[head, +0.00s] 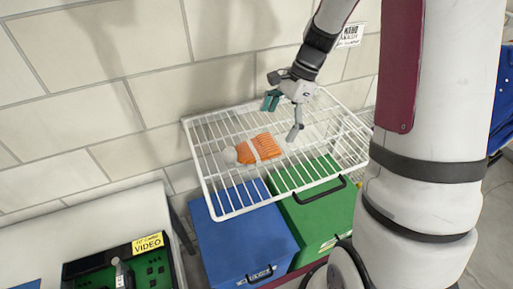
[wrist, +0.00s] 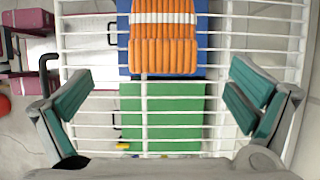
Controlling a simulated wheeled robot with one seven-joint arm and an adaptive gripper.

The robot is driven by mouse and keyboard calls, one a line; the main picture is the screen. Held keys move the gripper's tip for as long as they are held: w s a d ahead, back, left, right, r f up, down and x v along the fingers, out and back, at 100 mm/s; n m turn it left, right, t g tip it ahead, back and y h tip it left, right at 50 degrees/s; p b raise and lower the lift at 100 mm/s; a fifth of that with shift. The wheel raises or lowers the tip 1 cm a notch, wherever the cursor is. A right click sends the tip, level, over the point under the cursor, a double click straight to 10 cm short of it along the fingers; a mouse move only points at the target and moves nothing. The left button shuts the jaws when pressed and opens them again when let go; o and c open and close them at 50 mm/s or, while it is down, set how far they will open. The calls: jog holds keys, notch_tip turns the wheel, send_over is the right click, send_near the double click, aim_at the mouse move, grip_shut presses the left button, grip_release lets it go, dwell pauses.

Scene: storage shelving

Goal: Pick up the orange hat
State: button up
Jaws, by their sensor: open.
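The orange hat (head: 260,148) is ribbed with a pale band and lies on a white wire shelf (head: 207,188), a whitish tuft at its left end. In the wrist view the hat (wrist: 163,50) is at the top centre, beyond the fingertips and between their lines. My gripper (head: 283,116) is above the shelf, to the right of and higher than the hat. In the wrist view my gripper (wrist: 160,92) has its teal-padded fingers spread wide, with nothing between them but the shelf wires below.
Under the shelf stand a blue box (head: 235,235) and a green box (head: 320,215) with dark handles. A tiled wall (head: 90,110) is close behind. A white table (head: 110,225) with a board marked VIDEO (head: 150,243) is at the lower left.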

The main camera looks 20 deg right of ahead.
aim_at(265, 143)
jog(key=shift+a+p+x, duration=0.15)
jog(key=shift+p+x, duration=0.3)
jog(key=shift+x, duration=1.3)
jog(key=shift+a+p+x, duration=0.15)
jog(key=shift+p+x, duration=0.3)
jog(key=shift+x, duration=1.3)
jog(key=shift+w+r, duration=0.1)
jog(key=shift+w, duration=0.05)
jog(key=c, duration=1.2)
